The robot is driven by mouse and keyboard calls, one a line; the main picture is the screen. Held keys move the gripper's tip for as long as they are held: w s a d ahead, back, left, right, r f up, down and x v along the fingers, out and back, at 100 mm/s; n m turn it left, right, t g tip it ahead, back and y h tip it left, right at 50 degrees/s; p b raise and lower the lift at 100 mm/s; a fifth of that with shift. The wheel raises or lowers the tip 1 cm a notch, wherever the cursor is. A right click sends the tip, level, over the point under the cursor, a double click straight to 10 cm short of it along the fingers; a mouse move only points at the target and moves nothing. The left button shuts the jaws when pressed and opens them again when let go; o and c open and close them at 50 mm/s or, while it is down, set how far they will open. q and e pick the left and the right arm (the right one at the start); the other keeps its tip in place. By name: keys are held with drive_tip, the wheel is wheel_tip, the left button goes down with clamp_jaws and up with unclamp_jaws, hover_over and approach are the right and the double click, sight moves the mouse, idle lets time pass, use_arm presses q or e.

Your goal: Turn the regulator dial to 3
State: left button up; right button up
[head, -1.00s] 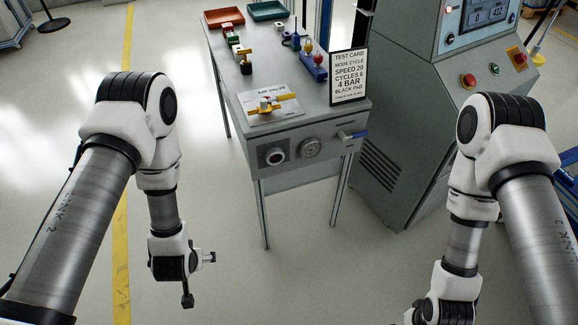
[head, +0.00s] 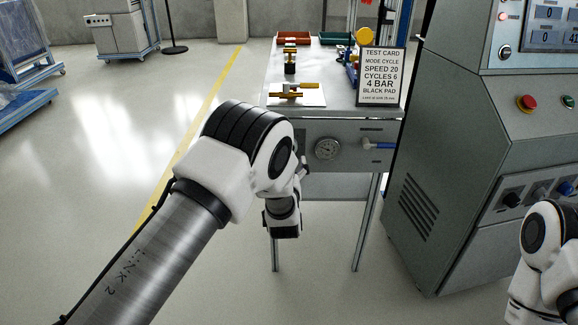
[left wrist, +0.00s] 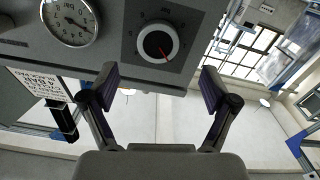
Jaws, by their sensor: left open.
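The regulator dial (left wrist: 157,43) is a round black knob with a light ring and a red pointer line, on a dark square plate. It shows upside down in the left wrist view, with the pointer toward the picture's lower right; the scale figures are too small to read surely. My left gripper (left wrist: 157,80) is open, its two fingers spread on either side below the dial in the picture, with nothing between them. In the head view my left arm hides the dial and most of the gripper. My right gripper is out of view.
A pressure gauge (head: 327,148) and a blue-handled valve (head: 378,146) sit on the same bench front. The test card (head: 381,76) reading 4 BAR stands on the bench top (head: 341,100). A grey machine cabinet (head: 440,180) stands close on the right.

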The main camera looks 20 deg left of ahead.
use_arm(q)
drive_tip(key=b+x, duration=0.1)
drive_tip(key=x, duration=0.6)
drive_tip(key=shift+w+r, duration=0.15)
drive_tip(key=shift+w, duration=0.15)
drive_tip(key=c, duration=1.2)
